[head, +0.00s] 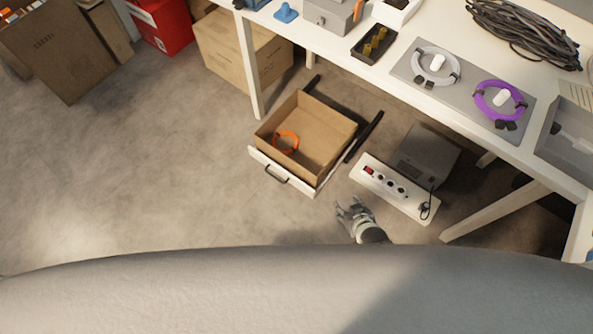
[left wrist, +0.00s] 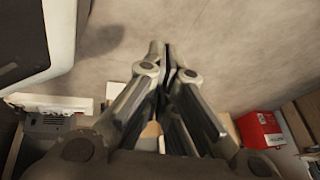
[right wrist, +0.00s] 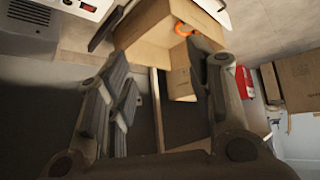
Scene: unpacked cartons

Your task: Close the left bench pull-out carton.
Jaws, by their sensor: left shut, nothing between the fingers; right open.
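The pull-out carton (head: 325,129) is a brown open-topped drawer with a white front (head: 283,171) and a dark handle (head: 276,175). It stands pulled out from under the bench, on dark rails, with an orange cable coil (head: 286,142) inside. My right gripper (head: 352,208) is open and empty, to the right of and nearer than the drawer front, apart from it. In the right wrist view the carton (right wrist: 150,27) shows beyond the open fingers (right wrist: 165,85). My left gripper (left wrist: 167,50) is shut and empty over bare floor; it is not in the head view.
A white power strip panel (head: 395,188) and a grey box (head: 427,155) stand right of the drawer. The white bench (head: 400,85) carries coiled cables and trays. A closed carton (head: 240,55) and a red box (head: 165,25) stand behind.

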